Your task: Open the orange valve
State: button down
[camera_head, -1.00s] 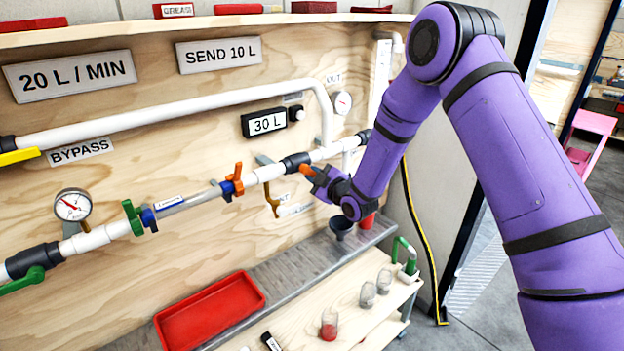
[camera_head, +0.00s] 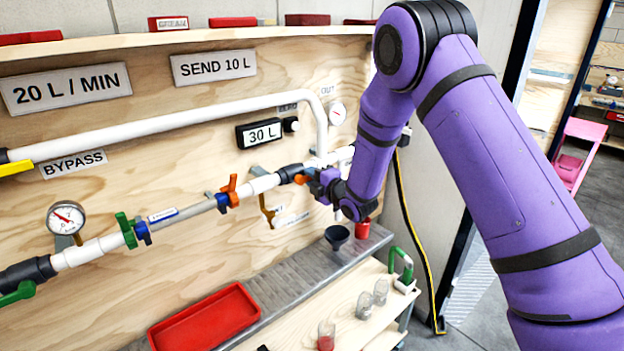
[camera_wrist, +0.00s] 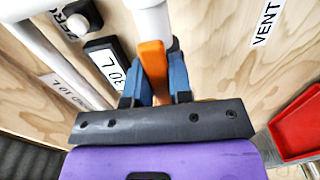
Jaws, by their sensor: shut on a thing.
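The orange valve handle (camera_head: 300,179) is on the white pipe line, just right of a black fitting. It also shows in the wrist view (camera_wrist: 154,60) as an orange lever beside the white pipe. My gripper (camera_head: 312,180) is at the handle, and in the wrist view its blue fingers (camera_wrist: 155,75) are on either side of the lever, shut on it. The valve body is mostly hidden by my gripper and wrist.
An orange clamp-like part (camera_head: 229,190) and a green one (camera_head: 126,230) sit further left on the line. A yellow-brown lever (camera_head: 267,210) hangs just left of my gripper. Below are a black funnel (camera_head: 337,236), a red tray (camera_head: 205,318) and several jars.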

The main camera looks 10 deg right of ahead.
dwell(0.5)
jog(key=c, duration=1)
grip_release()
jog(key=shift+d, duration=0.1)
jog(key=v, duration=1)
jog(key=shift+s+d, duration=0.25)
jog(key=shift+s, duration=0.1)
jog(key=shift+r, duration=0.1)
